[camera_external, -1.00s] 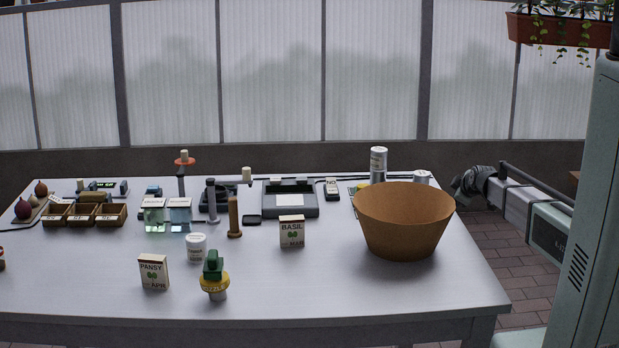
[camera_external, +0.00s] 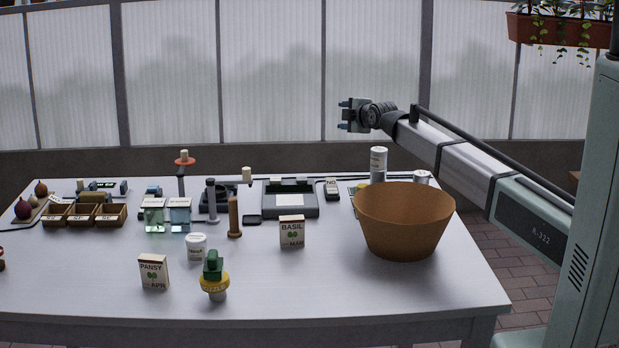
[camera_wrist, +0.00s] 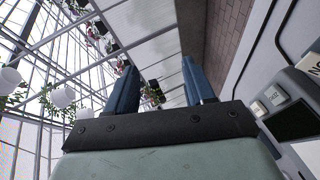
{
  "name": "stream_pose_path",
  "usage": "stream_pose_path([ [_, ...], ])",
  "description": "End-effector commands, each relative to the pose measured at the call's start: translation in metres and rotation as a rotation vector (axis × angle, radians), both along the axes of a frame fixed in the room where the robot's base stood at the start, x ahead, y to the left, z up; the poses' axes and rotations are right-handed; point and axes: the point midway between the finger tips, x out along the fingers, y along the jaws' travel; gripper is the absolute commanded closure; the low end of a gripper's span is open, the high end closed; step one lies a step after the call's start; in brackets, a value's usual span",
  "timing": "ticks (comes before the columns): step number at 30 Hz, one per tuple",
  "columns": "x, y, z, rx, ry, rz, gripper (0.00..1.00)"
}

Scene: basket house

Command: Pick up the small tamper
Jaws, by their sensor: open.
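A short brown upright tool (camera_external: 234,217) with a wider foot stands near the middle of the table. A grey upright tool (camera_external: 211,200) stands just behind it to the left. Either looks like a tamper; I cannot tell for certain which is the small one. My gripper (camera_external: 345,115) is up in the air beyond the table's back right, well above and to the right of both tools. Its blue fingers are apart and empty in the wrist view (camera_wrist: 157,78), where neither tool is seen.
A large tan basket (camera_external: 404,225) stands at the table's right. A Basil packet (camera_external: 291,232), a white jar (camera_external: 196,247) and a yellow-banded green item (camera_external: 214,277) stand near the tools. A dark scale-like device (camera_external: 290,200) lies behind. The front right tabletop is clear.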

Motion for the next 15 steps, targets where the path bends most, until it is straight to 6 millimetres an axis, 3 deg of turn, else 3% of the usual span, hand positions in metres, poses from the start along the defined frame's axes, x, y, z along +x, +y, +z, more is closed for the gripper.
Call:
stream_pose_path([
  [1,-0.005,0.021,0.008,-0.009,-0.012,0.023,0.47],
  [6,-0.022,0.075,0.026,-0.033,-0.03,0.083,0.47],
  [15,-0.07,0.166,0.027,-0.034,0.148,0.174,0.47],
])
